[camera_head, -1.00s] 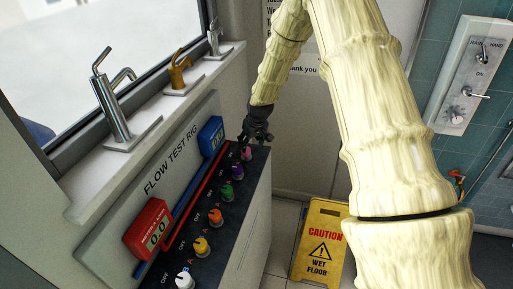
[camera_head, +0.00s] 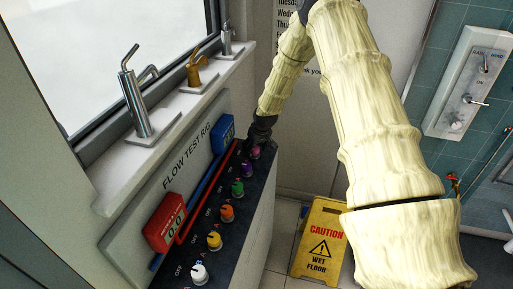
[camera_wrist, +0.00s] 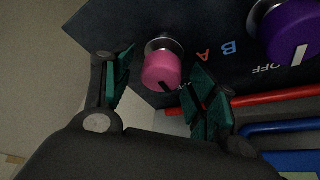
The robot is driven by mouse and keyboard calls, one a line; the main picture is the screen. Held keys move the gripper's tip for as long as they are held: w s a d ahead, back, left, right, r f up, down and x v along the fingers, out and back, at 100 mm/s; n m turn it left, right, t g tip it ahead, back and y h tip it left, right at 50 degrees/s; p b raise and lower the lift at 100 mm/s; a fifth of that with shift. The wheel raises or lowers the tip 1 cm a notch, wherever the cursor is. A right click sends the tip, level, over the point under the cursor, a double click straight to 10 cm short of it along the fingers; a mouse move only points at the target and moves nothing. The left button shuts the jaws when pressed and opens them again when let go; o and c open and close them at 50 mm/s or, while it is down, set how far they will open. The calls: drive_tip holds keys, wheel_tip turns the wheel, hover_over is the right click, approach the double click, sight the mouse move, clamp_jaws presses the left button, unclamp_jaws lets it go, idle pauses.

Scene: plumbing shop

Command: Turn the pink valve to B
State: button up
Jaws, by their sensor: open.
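The pink valve (camera_wrist: 161,70) is a round knob on a metal collar, with a dark pointer mark on its lower part in the wrist view. The letters A and B (camera_wrist: 228,47) are printed on the dark panel to its right. My gripper (camera_wrist: 160,92) is open, with one green-padded finger on each side of the pink knob. I cannot tell whether either finger touches it. In the head view my gripper (camera_head: 258,138) is at the far end of the panel, and the pink valve (camera_head: 255,153) shows just beneath it.
A purple valve (camera_wrist: 292,32) sits close beside the pink one. Green, orange, yellow and white knobs (camera_head: 199,273) run along the panel nearer to me. Red and blue pipes (camera_wrist: 265,98) pass alongside. A yellow wet-floor sign (camera_head: 319,240) stands on the floor at right.

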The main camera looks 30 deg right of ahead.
drive_tip(key=shift+s+d+r, duration=0.1)
drive_tip(key=shift+s, duration=0.05)
drive_tip(key=shift+c, duration=0.5)
drive_tip(key=shift+s+d, duration=0.15)
drive_tip(key=c, duration=0.3)
drive_tip(key=shift+d, duration=0.1)
drive_tip(key=c, duration=0.6)
drive_tip(key=shift+a+r, duration=0.1)
drive_tip(key=shift+a, duration=0.15)
